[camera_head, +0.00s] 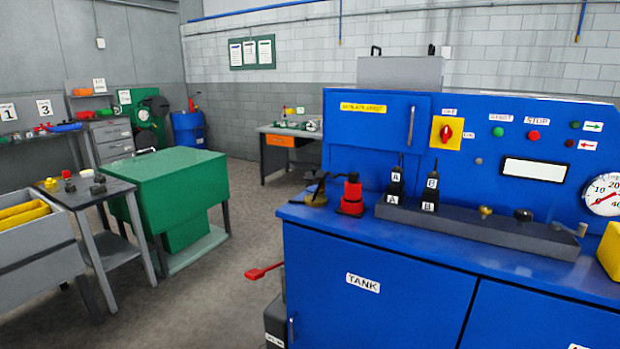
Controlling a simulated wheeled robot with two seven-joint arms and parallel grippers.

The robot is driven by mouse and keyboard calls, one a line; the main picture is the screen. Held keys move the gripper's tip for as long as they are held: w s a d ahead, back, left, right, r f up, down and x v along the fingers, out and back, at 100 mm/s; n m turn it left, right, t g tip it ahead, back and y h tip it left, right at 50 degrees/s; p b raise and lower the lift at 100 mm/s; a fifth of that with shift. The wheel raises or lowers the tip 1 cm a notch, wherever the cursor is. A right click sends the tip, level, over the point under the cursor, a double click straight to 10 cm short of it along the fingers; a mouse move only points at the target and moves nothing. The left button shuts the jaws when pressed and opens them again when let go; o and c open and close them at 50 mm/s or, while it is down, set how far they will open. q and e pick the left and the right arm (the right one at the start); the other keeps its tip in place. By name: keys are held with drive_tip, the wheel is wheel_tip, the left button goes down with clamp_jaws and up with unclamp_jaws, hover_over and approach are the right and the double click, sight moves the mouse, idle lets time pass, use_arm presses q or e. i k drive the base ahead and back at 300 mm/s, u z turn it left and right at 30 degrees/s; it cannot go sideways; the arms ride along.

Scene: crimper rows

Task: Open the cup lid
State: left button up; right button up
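I cannot make out a clear cup with a lid. A red and black upright object (352,197) with a narrow top stands on the blue bench top; I cannot tell whether it is a lidded cup. A dark and yellow object (317,192) stands to its left, with a gap between them. Neither of my grippers shows in the head view.
A green cabinet (165,185) and a small table (85,190) stand left.

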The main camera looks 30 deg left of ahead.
sight(315, 173)
drive_tip(key=z, duration=1.9)
drive_tip(key=k, duration=0.9)
drive_tip(key=u, duration=1.25)
drive_tip(key=i, duration=0.5)
